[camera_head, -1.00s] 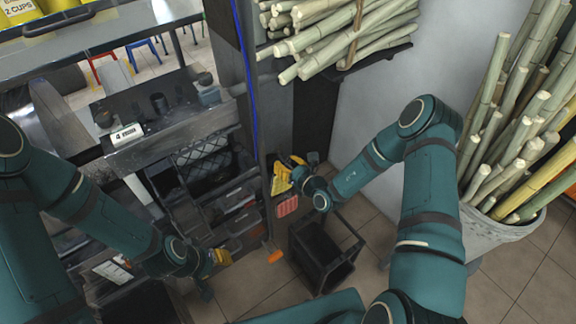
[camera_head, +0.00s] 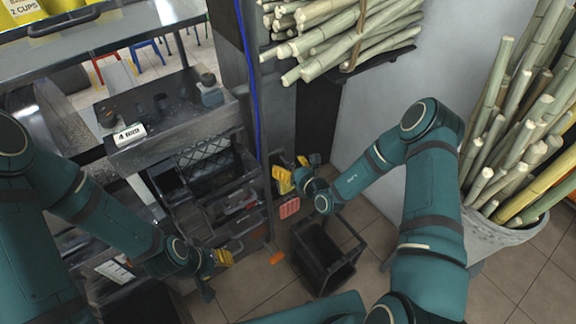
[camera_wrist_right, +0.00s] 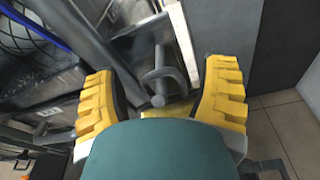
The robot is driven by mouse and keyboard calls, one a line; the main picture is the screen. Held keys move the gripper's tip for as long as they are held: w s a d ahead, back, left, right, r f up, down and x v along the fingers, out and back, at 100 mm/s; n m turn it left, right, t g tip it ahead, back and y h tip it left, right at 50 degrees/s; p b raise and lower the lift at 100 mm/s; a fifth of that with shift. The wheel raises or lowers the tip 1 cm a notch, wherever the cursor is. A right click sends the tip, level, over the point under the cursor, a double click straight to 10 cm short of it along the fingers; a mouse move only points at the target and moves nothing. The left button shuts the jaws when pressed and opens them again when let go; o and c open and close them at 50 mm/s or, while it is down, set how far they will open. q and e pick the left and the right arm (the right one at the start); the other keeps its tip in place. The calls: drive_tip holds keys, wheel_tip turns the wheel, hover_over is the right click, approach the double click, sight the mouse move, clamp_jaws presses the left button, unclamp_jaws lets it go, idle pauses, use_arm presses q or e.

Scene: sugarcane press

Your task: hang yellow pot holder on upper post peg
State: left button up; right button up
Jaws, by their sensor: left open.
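The yellow pot holder (camera_head: 282,180) is at the post (camera_head: 257,135), upright, with my right gripper just to its right. In the right wrist view a strip of the yellow pot holder (camera_wrist_right: 167,111) shows below a grey peg (camera_wrist_right: 161,75); the rest is hidden behind my teal gripper body. Whether its loop is around the peg cannot be seen. My right gripper (camera_head: 307,162) is open, its yellow fingers wide apart on either side of the peg in the right wrist view (camera_wrist_right: 163,85). My left gripper (camera_head: 220,258) is open and empty, low at the left.
A red pot holder (camera_head: 289,208) hangs lower on the post. A black crate (camera_head: 325,255) stands on the floor below my right gripper. A shelf unit with bins (camera_head: 225,205) is left of the post. Cane bundles lie above and stand in a bin (camera_head: 490,235) at right.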

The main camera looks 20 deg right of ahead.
drive_tip(key=v, duration=1.2)
drive_tip(key=s+a+n+g+y, duration=0.6)
drive_tip(key=a+n, duration=0.1)
drive_tip(key=a, duration=0.3)
drive_tip(key=s+a+n+g, duration=0.5)
drive_tip(key=s+n+g, duration=0.3)
drive_tip(key=s+g, duration=0.15)
drive_tip(key=s+d+f+n+g+h, duration=0.35)
drive_tip(key=s+n+h, duration=0.25)
drive_tip(key=n, duration=0.4)
drive_tip(key=w+n+t+h, duration=0.2)
drive_tip(key=w+n+t, duration=0.3)
drive_tip(key=w+n, duration=0.2)
drive_tip(key=shift+d+t, duration=0.4)
drive_tip(key=shift+d, duration=0.05)
